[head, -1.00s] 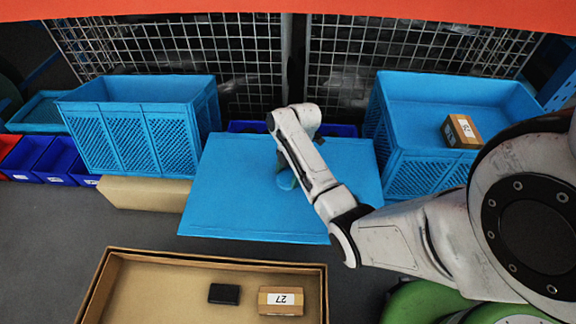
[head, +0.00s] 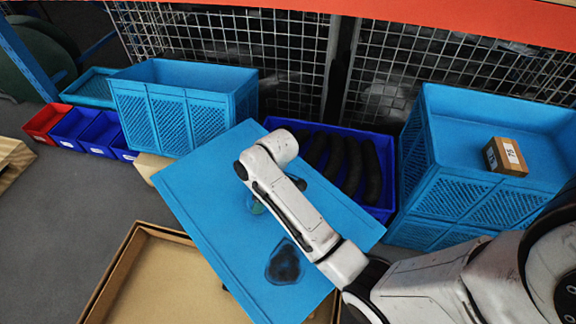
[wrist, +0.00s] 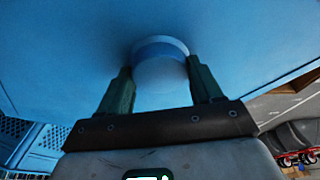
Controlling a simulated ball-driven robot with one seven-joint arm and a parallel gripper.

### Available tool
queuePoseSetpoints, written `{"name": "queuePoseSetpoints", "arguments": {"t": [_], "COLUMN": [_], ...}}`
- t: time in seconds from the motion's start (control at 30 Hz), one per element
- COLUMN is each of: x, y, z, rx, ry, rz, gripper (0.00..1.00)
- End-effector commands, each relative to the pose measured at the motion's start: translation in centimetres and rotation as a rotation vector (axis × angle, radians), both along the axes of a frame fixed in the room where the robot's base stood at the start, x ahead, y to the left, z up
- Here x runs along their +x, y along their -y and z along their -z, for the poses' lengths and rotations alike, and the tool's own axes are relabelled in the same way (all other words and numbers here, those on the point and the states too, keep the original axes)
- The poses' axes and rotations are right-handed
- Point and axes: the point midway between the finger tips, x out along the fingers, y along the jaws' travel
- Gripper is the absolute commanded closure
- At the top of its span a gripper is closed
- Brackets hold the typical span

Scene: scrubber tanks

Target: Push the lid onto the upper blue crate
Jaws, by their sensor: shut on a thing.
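The lid (head: 205,190) is a flat blue panel held in the air in front of me, turned at an angle in the head view. Its blue underside or face (wrist: 60,60) fills the wrist view. My gripper (wrist: 160,78) is shut on the lid's round pale-blue knob (wrist: 160,90), one green finger on each side. In the head view the arm hides most of the gripper. The upper blue crate (head: 480,190) stands on another blue crate (head: 430,234) at the right. It is open on top, and the lid is apart from it, to its left.
Another open blue crate (head: 185,105) stands back left. A dark-blue bin (head: 385,160) with dark curved pieces lies between. A cardboard tray (head: 150,275) is below the lid; wire mesh stands behind.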

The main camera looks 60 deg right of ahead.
Motion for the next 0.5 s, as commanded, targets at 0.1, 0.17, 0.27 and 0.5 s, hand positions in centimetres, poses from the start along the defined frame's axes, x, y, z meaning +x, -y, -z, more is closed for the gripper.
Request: {"name": "queuePoseSetpoints", "arguments": {"t": [0.1,0.17,0.27,0.5], "x": [2.3,3.3,4.6,7.0], "y": [-4.0,-5.8,-8.2,-12.5], "z": [-1.0,-1.4,-2.0,-3.0], "rx": [-0.002,-0.001,-0.001,0.000], "ry": [0.005,0.006,0.006,0.005], "rz": [0.116,0.180,0.270,0.429], "gripper": [0.94,0.94,0.94,0.94]}}
